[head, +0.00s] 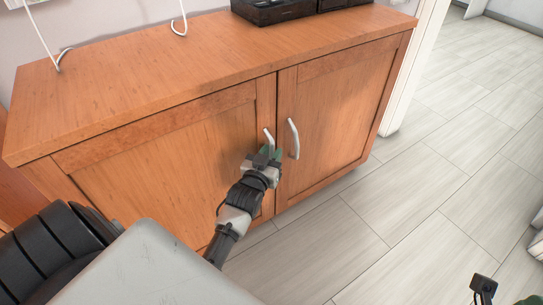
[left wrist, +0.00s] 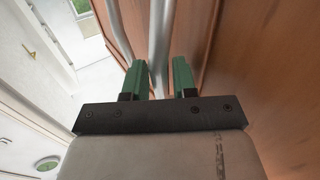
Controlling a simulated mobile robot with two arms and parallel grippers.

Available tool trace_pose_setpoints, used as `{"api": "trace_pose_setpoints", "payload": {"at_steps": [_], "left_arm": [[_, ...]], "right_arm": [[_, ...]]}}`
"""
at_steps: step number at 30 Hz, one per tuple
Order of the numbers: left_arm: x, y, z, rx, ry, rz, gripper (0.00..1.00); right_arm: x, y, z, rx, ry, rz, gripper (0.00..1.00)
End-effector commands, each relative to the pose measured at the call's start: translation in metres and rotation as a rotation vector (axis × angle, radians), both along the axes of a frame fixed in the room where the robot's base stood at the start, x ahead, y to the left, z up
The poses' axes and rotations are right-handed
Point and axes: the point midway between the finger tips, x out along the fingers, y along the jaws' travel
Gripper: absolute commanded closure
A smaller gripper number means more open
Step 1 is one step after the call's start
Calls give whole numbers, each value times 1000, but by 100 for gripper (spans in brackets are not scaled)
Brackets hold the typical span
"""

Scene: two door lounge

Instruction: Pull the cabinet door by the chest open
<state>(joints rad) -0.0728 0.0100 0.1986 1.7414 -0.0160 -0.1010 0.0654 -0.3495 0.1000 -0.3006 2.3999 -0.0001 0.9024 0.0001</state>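The wooden cabinet (head: 165,150) has a left door (head: 160,165) and a right door (head: 335,115), both looking closed. Each has a silver bar handle: the left door's handle (head: 268,138) and the right door's handle (head: 293,139). My left gripper (head: 264,155) is at the lower end of the left door's handle. In the left wrist view its green fingers (left wrist: 158,80) are apart, with a bar handle (left wrist: 160,40) between them; a firm grip does not show. A second bar shows to its left. Part of my right gripper (head: 484,288) shows at the lower right, fingers unclear.
A black tray-like box (head: 275,8) sits on the cabinet top at the back. Curved white cords or hooks lie on the top's rear. Tiled floor (head: 430,170) is open to the right of the cabinet, beside a white door frame (head: 410,75).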

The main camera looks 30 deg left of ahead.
Motion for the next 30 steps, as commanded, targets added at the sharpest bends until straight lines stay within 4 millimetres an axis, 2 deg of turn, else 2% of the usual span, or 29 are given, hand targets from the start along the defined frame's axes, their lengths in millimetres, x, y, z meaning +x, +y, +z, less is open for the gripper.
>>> {"api": "trace_pose_setpoints", "payload": {"at_steps": [9,15,25,30], "left_arm": [[3,0,0,0,1,0,73],[2,0,0,0,0,0,100],[2,-2,0,0,1,-6,100],[3,-15,1,0,2,-36,100]], "right_arm": [[0,0,-1,-1,2,0,57],[0,0,-1,-1,3,0,57],[0,0,1,-1,3,0,57],[0,0,6,-1,3,0,57]]}}
